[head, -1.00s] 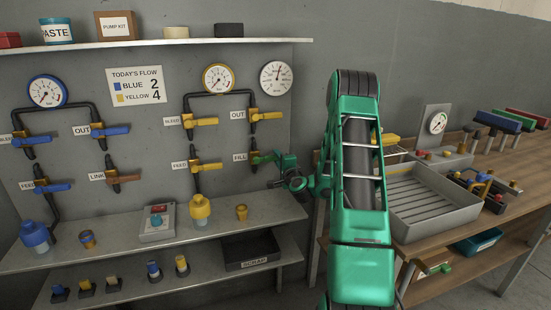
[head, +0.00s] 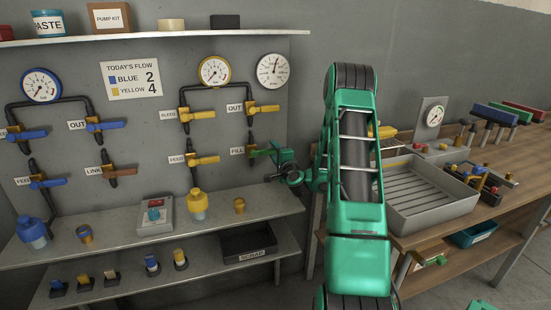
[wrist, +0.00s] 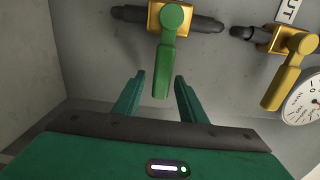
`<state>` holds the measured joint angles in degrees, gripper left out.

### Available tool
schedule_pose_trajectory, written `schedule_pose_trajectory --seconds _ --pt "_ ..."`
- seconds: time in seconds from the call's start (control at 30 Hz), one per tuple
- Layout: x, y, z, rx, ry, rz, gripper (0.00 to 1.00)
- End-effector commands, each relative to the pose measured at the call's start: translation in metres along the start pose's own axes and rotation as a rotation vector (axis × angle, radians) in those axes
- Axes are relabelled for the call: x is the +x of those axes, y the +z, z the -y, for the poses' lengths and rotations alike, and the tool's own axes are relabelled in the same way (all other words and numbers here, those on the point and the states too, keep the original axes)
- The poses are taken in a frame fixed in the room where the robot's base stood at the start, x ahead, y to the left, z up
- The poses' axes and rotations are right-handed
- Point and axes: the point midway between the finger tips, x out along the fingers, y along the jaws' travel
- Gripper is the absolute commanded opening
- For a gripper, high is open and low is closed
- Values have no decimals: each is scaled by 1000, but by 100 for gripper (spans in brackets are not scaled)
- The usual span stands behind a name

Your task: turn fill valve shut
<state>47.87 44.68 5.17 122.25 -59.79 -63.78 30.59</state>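The fill valve (head: 252,150) is on the lower right of the wall panel, beside its FILL label (head: 237,151). In the wrist view its gold body sits on a dark pipe and its green handle (wrist: 164,60) stands crosswise to the pipe. My gripper (wrist: 160,80) is open, with one green finger on each side of the handle's free end. Small gaps show between the handle and both fingers. In the head view my gripper (head: 277,156) is at the right of the fill valve, and its fingers are hard to tell from the green handle.
The OUT valve (head: 262,108) is just above and also shows in the wrist view (wrist: 285,75), with a white gauge (wrist: 304,100) near it. A shelf with a yellow-capped bottle (head: 197,205) is below. A workbench with a grey tray (head: 425,195) stands to the right.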

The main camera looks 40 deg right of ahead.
Motion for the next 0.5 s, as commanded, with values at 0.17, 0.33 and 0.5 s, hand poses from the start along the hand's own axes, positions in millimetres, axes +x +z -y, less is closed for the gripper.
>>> schedule_pose_trajectory --seconds 0.17,0.33,0.5 --pt "-14 -1 -2 1 4 -1 38" --pt "-32 -1 -2 1 4 -2 38" --pt "-49 -2 -2 2 4 -3 38"
